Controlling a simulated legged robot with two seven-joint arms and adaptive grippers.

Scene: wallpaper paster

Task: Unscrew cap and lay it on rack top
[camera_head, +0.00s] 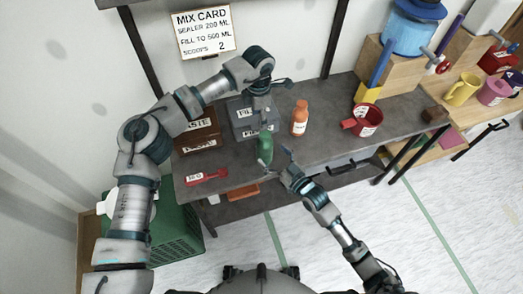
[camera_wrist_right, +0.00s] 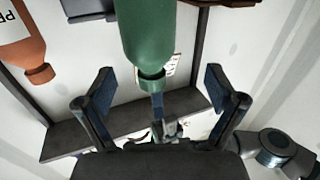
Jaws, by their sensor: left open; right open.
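A green bottle (camera_head: 265,149) stands near the front edge of the grey table. It also shows in the right wrist view, where its neck with a green cap-like end (camera_wrist_right: 152,80) lies between my right fingers in the picture; I cannot tell whether they touch it. My right gripper (camera_head: 274,160) is open in front of the bottle. My left gripper (camera_head: 262,122) is open just above the bottle's top, pointing down, and partly hides it. The cap is hard to make out in the head view. A grey labelled block (camera_head: 240,122) stands behind left; I cannot tell whether it is the rack.
An orange bottle (camera_head: 300,119) and a red cup (camera_head: 367,121) stand right of the green bottle. A brown labelled box (camera_head: 197,137) and a red labelled tool (camera_head: 206,177) are at left. A green crate (camera_head: 176,238) stands below.

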